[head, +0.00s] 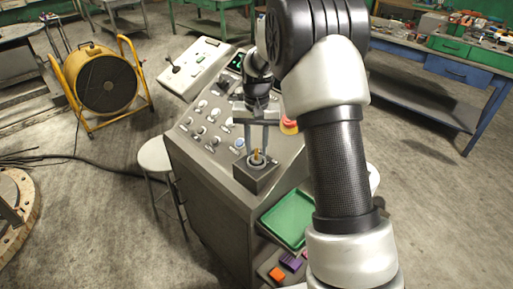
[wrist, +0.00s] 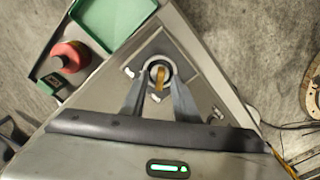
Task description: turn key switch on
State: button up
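The key switch (head: 257,159) sits on top of a grey box at the near corner of the sloped console. It has a round dark and light ring with a brass-coloured key standing in it. In the wrist view the key (wrist: 161,75) is near the middle of the picture, inside the ring. My gripper (head: 258,150) points down over the switch. In the wrist view my gripper (wrist: 159,80) has its two fingers apart, one on each side of the key, with gaps visible between. I cannot tell whether the fingertips touch the ring.
The console panel (head: 205,125) carries several knobs and buttons. A red button (head: 289,126) shows beside my arm, and in the wrist view a red button (wrist: 70,57) stands left of the switch. A green tray (head: 288,219) lies at the console's near right side. A stool (head: 157,155) stands left.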

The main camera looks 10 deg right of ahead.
jog(key=shift+f, duration=0.25)
grip_shut()
